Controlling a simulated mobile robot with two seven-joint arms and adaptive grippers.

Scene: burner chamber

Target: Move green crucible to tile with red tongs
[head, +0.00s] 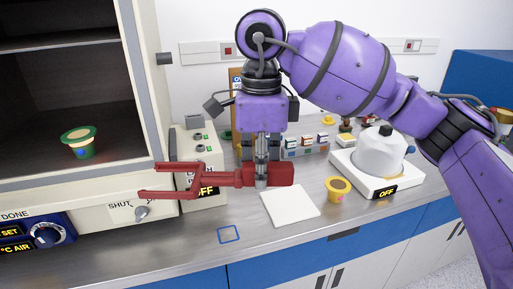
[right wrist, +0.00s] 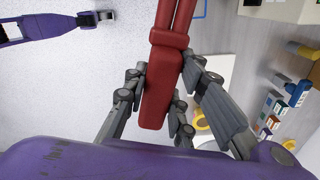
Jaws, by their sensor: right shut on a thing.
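The green crucible (head: 79,141), with a brown-topped green rim, stands on the floor of the open chamber at the left of the head view. My right gripper (head: 261,178) is shut on the handle of the red tongs (head: 215,178), holding them above the bench. The tongs' two prongs are spread and point left, lower than the crucible in the picture and apart from it. The right wrist view shows the handle (right wrist: 162,90) between my fingers. The white tile (head: 290,207) lies bare on the bench. My left gripper (right wrist: 95,18) seems to show small at the wrist view's upper left.
A yellow crucible (head: 338,189) stands right of the tile, near a white hotplate (head: 377,180) bearing a domed vessel. A control box (head: 198,160) stands behind the tongs. The chamber's side wall (head: 142,80) bounds its opening.

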